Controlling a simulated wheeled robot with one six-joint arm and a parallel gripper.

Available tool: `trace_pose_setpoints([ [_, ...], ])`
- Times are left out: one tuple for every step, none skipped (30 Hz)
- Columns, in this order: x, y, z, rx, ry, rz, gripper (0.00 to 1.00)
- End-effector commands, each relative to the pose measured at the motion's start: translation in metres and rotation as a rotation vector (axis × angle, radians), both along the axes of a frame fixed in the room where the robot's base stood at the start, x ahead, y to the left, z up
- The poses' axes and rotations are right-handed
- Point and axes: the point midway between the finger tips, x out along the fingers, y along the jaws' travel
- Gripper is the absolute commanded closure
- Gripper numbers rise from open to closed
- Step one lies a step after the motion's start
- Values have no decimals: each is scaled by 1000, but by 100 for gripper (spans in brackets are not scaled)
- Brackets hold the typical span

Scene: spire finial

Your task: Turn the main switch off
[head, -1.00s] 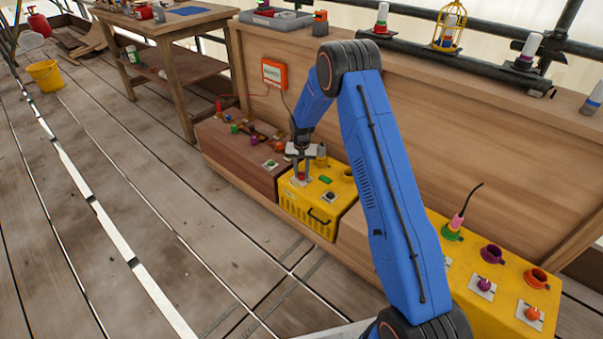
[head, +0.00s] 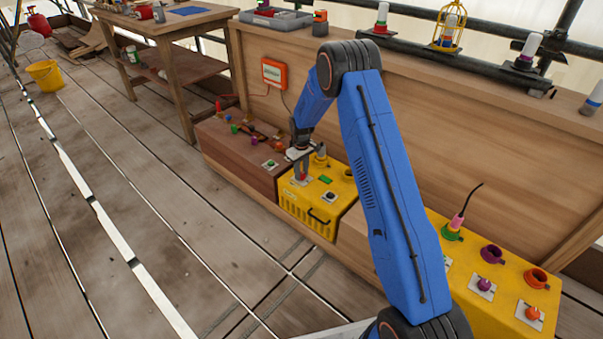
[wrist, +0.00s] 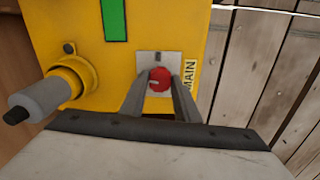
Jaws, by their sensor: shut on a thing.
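The main switch is a round red knob (wrist: 159,79) on a pale square plate, with a "MAIN" label (wrist: 188,80) beside it in the wrist view. It sits on top of a yellow box (head: 300,218). A small pale mark shows on the knob's left side, and a dark mark is on the plate above it. My gripper (wrist: 160,88) has one finger on each side of the knob and is shut on it. In the head view my gripper (head: 301,176) reaches down onto the box's near left corner, and the fingers mostly hide the knob.
A grey plug (wrist: 45,97) stands in a yellow collar near the knob. A green strip (wrist: 114,20) is on the box top. A brown box (head: 235,150) with coloured knobs adjoins at left. The wooden panel (head: 430,130) rises behind; open floor lies in front.

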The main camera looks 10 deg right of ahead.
Motion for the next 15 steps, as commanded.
trace_pose_setpoints([
  [0,0,0,0,-1,23,94],
  [0,0,0,0,-1,37,94],
  [0,0,0,1,-1,54,94],
  [0,0,0,1,-1,66,94],
  [0,0,0,1,-1,76,94],
  [0,0,0,1,-1,90,94],
  [0,0,0,1,-1,97,94],
  [0,0,0,1,-1,104,94],
  [0,0,0,1,-1,113,94],
  [0,0,0,1,-1,118,94],
  [0,0,0,1,-1,123,94],
  [0,0,0,1,-1,127,94],
  [0,0,0,1,-1,129,94],
  [0,0,0,1,-1,131,94],
  [0,0,0,1,-1,133,94],
])
